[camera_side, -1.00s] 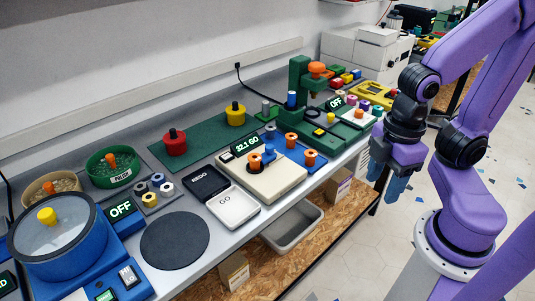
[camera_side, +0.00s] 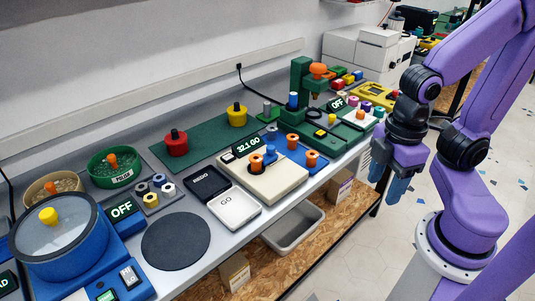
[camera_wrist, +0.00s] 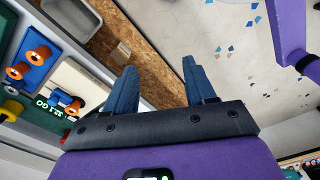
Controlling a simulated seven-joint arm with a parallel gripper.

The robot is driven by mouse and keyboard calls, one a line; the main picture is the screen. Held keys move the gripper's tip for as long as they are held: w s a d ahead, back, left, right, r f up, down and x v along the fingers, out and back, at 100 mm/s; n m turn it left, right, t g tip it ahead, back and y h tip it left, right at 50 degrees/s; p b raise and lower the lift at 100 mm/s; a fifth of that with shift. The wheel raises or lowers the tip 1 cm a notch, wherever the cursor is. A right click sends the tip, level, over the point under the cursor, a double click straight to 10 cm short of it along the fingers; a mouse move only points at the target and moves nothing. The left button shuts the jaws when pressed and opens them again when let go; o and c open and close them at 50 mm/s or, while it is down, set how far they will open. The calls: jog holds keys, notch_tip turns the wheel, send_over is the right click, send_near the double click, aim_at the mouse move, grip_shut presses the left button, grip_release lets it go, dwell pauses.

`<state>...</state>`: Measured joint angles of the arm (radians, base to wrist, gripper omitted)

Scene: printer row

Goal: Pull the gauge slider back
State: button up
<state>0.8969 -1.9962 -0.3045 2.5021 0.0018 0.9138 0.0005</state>
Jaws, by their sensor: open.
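The gauge (camera_side: 285,185) is a beige block on the bench with a green-lit display (camera_side: 248,146) reading 32.1 GO. On it sit a blue piece (camera_side: 270,154) and an orange knobbed part (camera_side: 256,164), close together; I cannot tell which is the slider or whether they touch. In the wrist view the gauge (camera_wrist: 82,78) is at the left, with the blue piece (camera_wrist: 61,97) and orange part (camera_wrist: 74,107) near its end. My gripper (camera_side: 388,181) is open and empty, pointing down past the bench's front edge, well right of the gauge. Its blue fingers (camera_wrist: 159,67) are apart in the wrist view.
A blue plate with orange spools (camera_side: 292,139) adjoins the gauge. REDO and GO trays (camera_side: 235,209) stand left of it, and a green press (camera_side: 300,75) stands behind to the right. A grey bin (camera_side: 291,229) sits on the lower shelf. Open floor lies below my gripper.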

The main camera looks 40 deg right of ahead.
dwell(0.4)
notch_tip(320, 180, up, 4)
jog(key=m, duration=0.4)
send_over(271, 147)
notch_tip(271, 147, down, 17)
jog(key=shift+r, duration=0.2)
